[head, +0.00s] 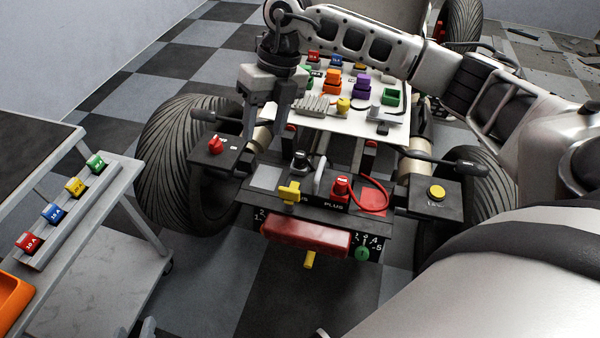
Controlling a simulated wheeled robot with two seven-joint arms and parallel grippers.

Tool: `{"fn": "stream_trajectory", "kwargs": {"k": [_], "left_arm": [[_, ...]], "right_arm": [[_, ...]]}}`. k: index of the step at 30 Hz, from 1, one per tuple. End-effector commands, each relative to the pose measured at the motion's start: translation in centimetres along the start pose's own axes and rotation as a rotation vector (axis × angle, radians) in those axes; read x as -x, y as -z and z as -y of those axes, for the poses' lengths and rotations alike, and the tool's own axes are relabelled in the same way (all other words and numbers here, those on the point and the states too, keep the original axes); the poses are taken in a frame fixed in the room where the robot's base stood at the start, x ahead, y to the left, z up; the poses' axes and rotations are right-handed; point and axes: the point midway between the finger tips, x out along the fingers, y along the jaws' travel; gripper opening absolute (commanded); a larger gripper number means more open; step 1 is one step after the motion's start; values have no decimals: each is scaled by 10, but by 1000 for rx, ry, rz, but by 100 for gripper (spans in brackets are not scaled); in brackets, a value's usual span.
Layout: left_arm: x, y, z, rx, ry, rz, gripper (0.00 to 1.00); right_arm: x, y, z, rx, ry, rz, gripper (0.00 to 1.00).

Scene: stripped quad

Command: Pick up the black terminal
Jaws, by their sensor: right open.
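The black terminal (300,161) sits on the dark front panel of the quad, behind a yellow key-like knob (289,192) and left of a red terminal (341,187) with a red cable. My right gripper (262,134) comes in from the upper right and points down, with its fingers apart. It appears above and to the left of the black terminal, with nothing visible between the fingers. Whether it touches anything is hard to tell. My left gripper cannot be made out.
A white board (322,120) with coloured parts lies behind the panel. A red switch (215,145) and a yellow button (436,193) stand at the sides. A grey trolley (120,220) with coloured fuses is at left. Large tyres flank the quad. My right arm covers the right side.

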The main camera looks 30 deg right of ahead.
Motion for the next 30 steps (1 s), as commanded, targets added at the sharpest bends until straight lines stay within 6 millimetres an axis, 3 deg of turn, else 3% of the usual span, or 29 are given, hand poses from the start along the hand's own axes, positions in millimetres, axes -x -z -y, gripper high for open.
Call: {"fn": "stream_trajectory", "kwargs": {"k": [1,3,6,8,21,30], "left_arm": [[-4,-6,0,2,-3,-5,36],[-4,-6,0,4,-6,-9,36],[-4,-6,-1,6,-8,-12,36],[-4,-5,-1,6,-8,-14,36],[-5,-5,0,4,-8,-20,36],[-5,-5,-1,3,-8,-22,36]], "right_arm": [[14,-7,28,-36,112,23,50],[32,-9,52,-81,221,37,50],[44,-9,71,-122,306,45,50],[43,-9,77,-132,324,45,50],[-38,-11,103,-130,324,44,50],[-61,-10,110,-128,323,44,50]]}}
